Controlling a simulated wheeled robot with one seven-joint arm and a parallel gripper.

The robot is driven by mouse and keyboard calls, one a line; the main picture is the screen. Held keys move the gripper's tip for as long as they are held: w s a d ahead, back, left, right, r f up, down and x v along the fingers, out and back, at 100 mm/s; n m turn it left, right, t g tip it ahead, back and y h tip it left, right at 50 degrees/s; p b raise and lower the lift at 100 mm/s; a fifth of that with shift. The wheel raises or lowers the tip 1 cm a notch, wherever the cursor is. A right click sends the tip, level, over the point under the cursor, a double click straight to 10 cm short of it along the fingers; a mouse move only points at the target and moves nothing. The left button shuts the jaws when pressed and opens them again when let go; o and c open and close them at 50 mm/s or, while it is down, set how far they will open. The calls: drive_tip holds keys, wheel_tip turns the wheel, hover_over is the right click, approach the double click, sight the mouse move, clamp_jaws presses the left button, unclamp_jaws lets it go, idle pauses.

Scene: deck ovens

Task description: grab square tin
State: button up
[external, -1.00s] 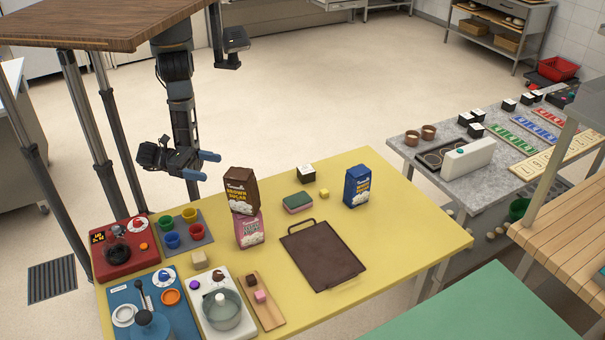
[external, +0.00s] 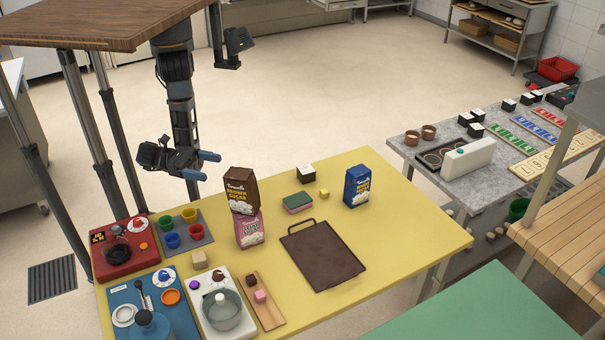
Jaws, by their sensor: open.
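My gripper (external: 213,167) is open and empty, its two blue fingers apart. It hangs beyond the yellow table's far left edge, behind the coloured cups and left of the bags. No thing is plainly marked as the square tin. A small square black container with a white top (external: 306,173) stands near the table's far edge, well to the right of my gripper. A flat, dark brown, rectangular tray (external: 322,256) with a handle at its far end lies right of the table's middle. I cannot tell which one is the tin.
The yellow table (external: 405,262) also bears a brown bag (external: 240,188) above a pink bag (external: 249,231), a blue bag (external: 357,186), a sponge (external: 297,203) and coloured cups on a grey mat (external: 199,243). Similar black-and-white containers stand on the grey counter (external: 407,152). The table's right end is clear.

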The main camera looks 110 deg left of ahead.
sight(310, 168)
drive_tip(key=shift+o, duration=0.2)
wheel_tip(310, 168, up, 5)
drive_tip(key=w+a+n+y+p, duration=0.3)
drive_tip(key=w+a+y, duration=0.2)
drive_tip(key=w+a, duration=0.55)
drive_tip(key=w+a+f+n+g+y+p, duration=0.1)
drive_tip(key=w+a+n+g+y+p, duration=0.2)
drive_tip(key=a, duration=0.8)
drive_tip(key=w+a+n+g+y, duration=0.2)
drive_tip(key=w+a+y, duration=0.15)
drive_tip(key=a, duration=0.85)
drive_tip(key=shift+t, duration=0.3)
wheel_tip(310, 168, down, 28)
drive_tip(key=shift+s+r, duration=0.1)
drive_tip(key=shift+s, duration=0.05)
drive_tip(key=shift+p+x, duration=0.4)
drive_tip(key=shift+x, duration=2.95)
drive_tip(key=shift+c, duration=0.3)
